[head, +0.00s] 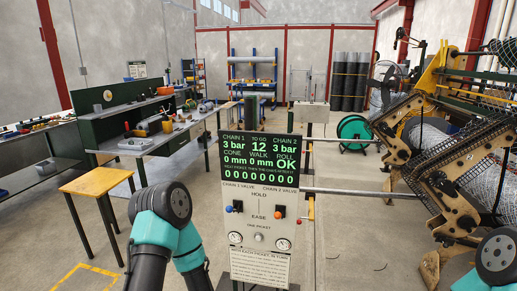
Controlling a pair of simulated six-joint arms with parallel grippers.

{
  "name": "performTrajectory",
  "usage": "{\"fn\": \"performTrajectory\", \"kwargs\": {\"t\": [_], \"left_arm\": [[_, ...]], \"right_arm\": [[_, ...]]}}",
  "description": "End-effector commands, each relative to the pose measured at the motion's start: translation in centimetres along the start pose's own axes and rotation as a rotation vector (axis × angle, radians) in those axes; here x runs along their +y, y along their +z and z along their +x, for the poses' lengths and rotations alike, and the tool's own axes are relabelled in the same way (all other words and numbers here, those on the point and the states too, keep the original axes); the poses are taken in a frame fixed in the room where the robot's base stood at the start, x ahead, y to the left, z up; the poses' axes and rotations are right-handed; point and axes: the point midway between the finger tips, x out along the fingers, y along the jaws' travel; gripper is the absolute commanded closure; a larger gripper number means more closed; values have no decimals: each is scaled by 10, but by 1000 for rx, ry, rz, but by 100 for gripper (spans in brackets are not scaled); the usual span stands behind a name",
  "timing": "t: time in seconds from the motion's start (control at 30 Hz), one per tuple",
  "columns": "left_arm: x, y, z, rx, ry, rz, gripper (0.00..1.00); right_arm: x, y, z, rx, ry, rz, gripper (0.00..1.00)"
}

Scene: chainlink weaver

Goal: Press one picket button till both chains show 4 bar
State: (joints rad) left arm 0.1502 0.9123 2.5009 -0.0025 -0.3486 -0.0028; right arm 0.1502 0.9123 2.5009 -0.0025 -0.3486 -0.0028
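A control panel stands upright in front of me with a black screen (259,158) in green text. The screen reads 3 bar under chain 1, 12 to go, and 3 bar under chain 2; roll reads OK. Below it are the chain 1 valve (237,206) and chain 2 valve (279,211), with hold and ease labels. A small round button (259,237) sits under the "one picket" label, between two dial gauges, the left (235,238) and the right (283,244). Parts of both my arms show low at left and right, apart from the panel. Neither gripper shows.
A yellow-topped stool (95,182) and a workbench (170,135) with tools stand left. A yellow weaving machine (450,130) with wire mesh stands right. A blue knob (229,209) and red knob (299,221) flank the valves. A horizontal rail (360,192) runs right from the panel.

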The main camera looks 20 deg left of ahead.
Motion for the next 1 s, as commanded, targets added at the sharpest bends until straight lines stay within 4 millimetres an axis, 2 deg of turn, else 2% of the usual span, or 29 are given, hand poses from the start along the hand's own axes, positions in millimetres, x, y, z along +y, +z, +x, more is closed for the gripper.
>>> {"fn": "performTrajectory", "kwargs": {"t": [0.1, 0.7, 1.0], "left_arm": [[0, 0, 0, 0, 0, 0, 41], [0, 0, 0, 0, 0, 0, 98], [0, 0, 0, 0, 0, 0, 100]], "right_arm": [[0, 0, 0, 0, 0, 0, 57], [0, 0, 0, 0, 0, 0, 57], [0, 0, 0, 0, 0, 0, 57]]}}
